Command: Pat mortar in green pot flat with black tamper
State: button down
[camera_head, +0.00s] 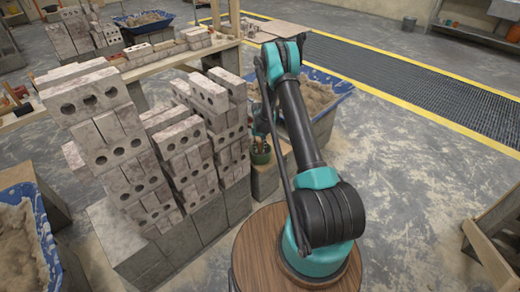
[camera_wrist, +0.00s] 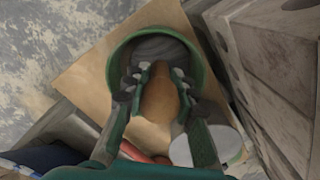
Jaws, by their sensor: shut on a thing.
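The green pot (camera_wrist: 114,62) stands on a tan board in the wrist view, with grey mortar (camera_wrist: 160,47) showing inside its far side. My gripper (camera_wrist: 158,88) is over the pot, its two fingers shut on a brown, rounded handle (camera_wrist: 160,103). This looks like the tamper's handle; no black part of it can be made out. The handle and fingers hide much of the pot's inside, so I cannot tell whether the tamper touches the mortar. In the head view the green pot (camera_head: 260,155) is small beside the brick stacks, with my gripper (camera_head: 262,124) just above it.
Tall stacks of holed bricks (camera_head: 115,130) stand close to the left of the pot. A blue tub of mortar (camera_head: 318,98) is close to its right. A pale grey cylinder (camera_wrist: 222,143) sits near the pot in the wrist view.

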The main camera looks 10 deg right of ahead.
jog(key=shift+r, duration=0.4)
jog(key=shift+d, duration=0.1)
jog(key=shift+d, duration=0.45)
jog(key=shift+f, duration=0.15)
jog(key=shift+f, duration=0.7)
